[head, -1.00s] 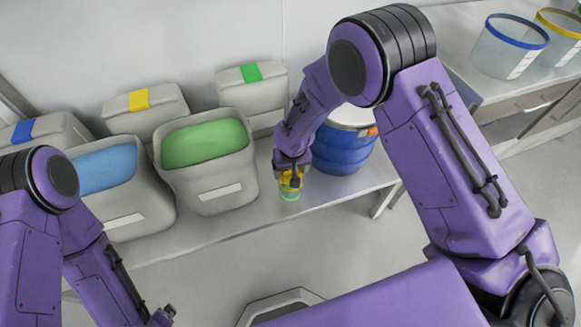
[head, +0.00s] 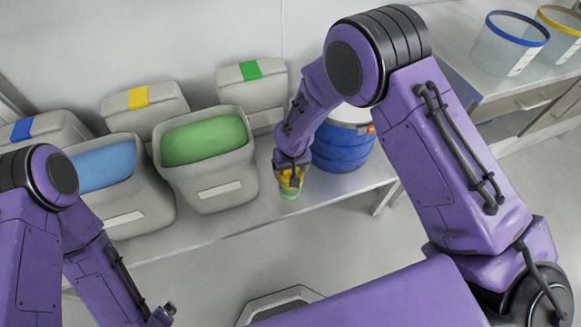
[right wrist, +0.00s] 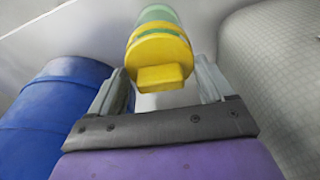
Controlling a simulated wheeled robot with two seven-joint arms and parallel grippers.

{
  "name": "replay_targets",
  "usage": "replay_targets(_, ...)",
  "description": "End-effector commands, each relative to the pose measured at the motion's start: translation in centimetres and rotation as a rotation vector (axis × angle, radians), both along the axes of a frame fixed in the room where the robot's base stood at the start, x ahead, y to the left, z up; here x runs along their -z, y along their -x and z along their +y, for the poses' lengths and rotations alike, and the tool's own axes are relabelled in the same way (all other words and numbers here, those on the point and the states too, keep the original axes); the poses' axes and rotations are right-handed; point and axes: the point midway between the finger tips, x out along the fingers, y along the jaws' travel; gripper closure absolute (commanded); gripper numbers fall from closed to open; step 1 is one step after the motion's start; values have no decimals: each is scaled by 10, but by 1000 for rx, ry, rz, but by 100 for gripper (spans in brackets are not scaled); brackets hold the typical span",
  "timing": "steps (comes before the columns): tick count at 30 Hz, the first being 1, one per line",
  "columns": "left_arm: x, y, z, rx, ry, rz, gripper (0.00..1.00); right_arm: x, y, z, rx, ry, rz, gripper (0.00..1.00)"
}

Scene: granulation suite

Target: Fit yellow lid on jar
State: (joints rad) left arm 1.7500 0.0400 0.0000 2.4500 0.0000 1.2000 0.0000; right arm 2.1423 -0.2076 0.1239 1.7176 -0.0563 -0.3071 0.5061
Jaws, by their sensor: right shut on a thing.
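The yellow lid (right wrist: 157,50), with a block-shaped grip, is between the fingers of my right gripper (right wrist: 160,80) in the right wrist view. The pale green jar (right wrist: 157,14) lies directly beyond the lid, in line with it; whether the lid is fully seated I cannot tell. In the head view the jar (head: 289,194) stands on the bench near its front edge, with the yellow lid (head: 291,177) just above it, partly hidden by my right gripper (head: 292,170). My left gripper (head: 165,313) is low at the left, away from the jar, its jaws unclear.
A grey bin with green contents (head: 252,182) stands just left of the jar, and a blue drum (head: 340,148) close on its right. A bin with blue contents (head: 140,200) is farther left. Clear tubs (head: 505,50) stand on the right counter. The floor before the bench looks open.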

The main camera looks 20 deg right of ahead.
Motion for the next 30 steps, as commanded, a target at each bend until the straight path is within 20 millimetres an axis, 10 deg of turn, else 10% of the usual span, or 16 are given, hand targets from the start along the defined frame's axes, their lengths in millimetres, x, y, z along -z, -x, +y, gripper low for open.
replay_targets(21,7,0,0,0,0,0,0,12,0,0,0,0,0,48)
replay_targets(22,6,0,0,0,0,0,0,11,0,0,0,0,0,9)
replay_targets(23,6,0,0,0,0,0,0,11,0,0,0,0,0,0)
replay_targets(30,6,0,0,0,0,0,0,9,0,0,0,0,0,0)
